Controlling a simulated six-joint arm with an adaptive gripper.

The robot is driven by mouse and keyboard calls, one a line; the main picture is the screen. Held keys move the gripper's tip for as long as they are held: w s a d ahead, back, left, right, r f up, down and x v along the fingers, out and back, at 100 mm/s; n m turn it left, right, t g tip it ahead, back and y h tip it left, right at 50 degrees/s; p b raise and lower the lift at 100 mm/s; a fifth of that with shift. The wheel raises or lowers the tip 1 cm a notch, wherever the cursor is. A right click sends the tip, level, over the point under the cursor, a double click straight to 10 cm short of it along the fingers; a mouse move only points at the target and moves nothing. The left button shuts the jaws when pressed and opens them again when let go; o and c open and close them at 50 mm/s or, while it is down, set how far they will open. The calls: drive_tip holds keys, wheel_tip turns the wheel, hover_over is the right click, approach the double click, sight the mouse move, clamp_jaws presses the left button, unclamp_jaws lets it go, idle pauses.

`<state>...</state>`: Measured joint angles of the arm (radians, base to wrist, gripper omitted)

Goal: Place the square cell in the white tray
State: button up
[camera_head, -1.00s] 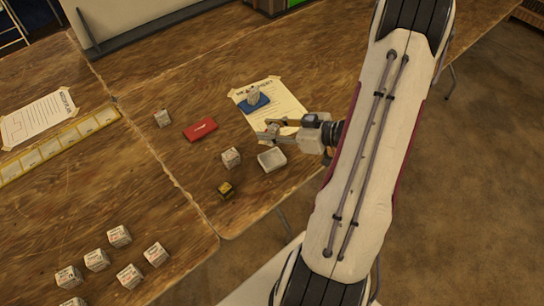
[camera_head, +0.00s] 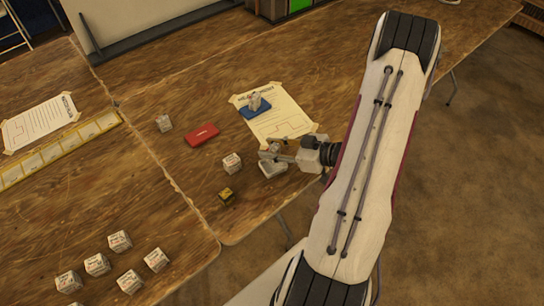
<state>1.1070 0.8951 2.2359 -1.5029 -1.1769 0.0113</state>
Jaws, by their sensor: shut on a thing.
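The white tray (camera_head: 270,172) lies near the right edge of the wooden table and is partly covered by my gripper. My gripper (camera_head: 268,150) reaches in from the right and is over the back part of the tray. It is shut on a small light thing between its fingertips, seemingly the square cell (camera_head: 266,153); its shape is mostly hidden by the fingers. I cannot tell whether the held thing touches the tray.
A white labelled cube (camera_head: 232,162) and a yellow-black cube (camera_head: 226,196) stand left of the tray. A red box (camera_head: 202,134), another white cube (camera_head: 164,123) and a blue block (camera_head: 254,111) with a small pale thing on it lie behind. Several white cubes sit at front left.

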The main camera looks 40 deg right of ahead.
drive_tip(key=shift+f, duration=2.05)
drive_tip(key=shift+f, duration=0.15)
drive_tip(key=o, duration=1.2)
drive_tip(key=shift+s+r, duration=0.15)
drive_tip(key=shift+r, duration=0.05)
drive_tip(key=shift+v, duration=5.85)
drive_tip(key=shift+d, duration=0.1)
